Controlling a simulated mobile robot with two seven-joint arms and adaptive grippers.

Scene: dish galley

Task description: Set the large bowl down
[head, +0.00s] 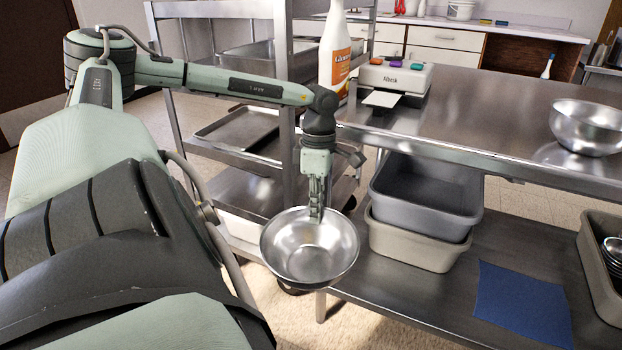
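A round steel bowl (310,262) hangs in the air in front of the steel table, its open side up and tilted toward me. My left gripper (317,212) points down and is shut on the bowl's far rim; the fingertips partly overlap the bowl. A second steel bowl (588,130) stands upright on the table's top (470,120) at the right. I take the held bowl as the large bowl; the distances make their sizes hard to compare. My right gripper is not in view.
A spray bottle (335,55) and a white device (395,77) stand at the table's left end. Stacked grey and beige tubs (425,200), a blue cloth (522,303) and a beige bin (590,255) are on the lower shelf (420,290). The tabletop's middle is clear. A rack (290,120) stands left.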

